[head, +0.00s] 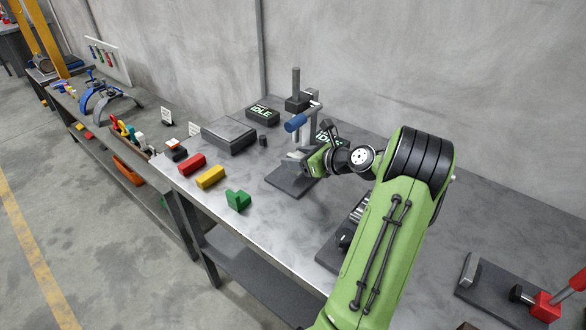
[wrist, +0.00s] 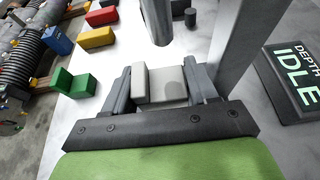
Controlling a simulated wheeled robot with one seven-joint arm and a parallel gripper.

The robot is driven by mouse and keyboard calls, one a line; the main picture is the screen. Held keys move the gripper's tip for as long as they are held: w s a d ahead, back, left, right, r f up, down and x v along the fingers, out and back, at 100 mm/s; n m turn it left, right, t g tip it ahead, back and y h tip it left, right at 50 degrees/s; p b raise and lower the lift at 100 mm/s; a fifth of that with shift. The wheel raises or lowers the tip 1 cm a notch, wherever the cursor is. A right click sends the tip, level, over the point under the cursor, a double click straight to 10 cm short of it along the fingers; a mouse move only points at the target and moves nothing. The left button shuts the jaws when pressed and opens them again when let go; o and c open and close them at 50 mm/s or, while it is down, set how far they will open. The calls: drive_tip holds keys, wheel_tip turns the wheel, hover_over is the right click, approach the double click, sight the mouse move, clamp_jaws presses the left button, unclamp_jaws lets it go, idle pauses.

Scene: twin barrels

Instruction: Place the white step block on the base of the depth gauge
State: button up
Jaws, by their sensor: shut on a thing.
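My gripper (wrist: 163,90) is shut on the white step block (wrist: 160,87), which sits between the two fingers in the wrist view. In the head view my gripper (head: 303,160) is at the depth gauge, above its dark base (head: 290,181). The block is mostly hidden there by the gripper and arm. I cannot tell whether the block touches the base.
A green step block (head: 238,200), a yellow block (head: 210,177) and a red block (head: 192,163) lie left on the bench. A display reading IDLE (wrist: 296,75) stands right of the post. A grey box (head: 228,134) is behind. A red clamp fixture (head: 545,306) is at far right.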

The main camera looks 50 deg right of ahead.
drive_tip(key=shift+b+x, duration=0.4)
drive_tip(key=shift+x, duration=0.5)
wheel_tip(320, 180, down, 2)
drive_tip(key=shift+f+b, duration=0.15)
drive_tip(key=shift+b, duration=0.6)
drive_tip(key=shift+f, duration=0.35)
drive_tip(key=shift+r, duration=0.2)
drive_tip(key=o, duration=1.4)
drive_tip(key=shift+f, duration=0.15)
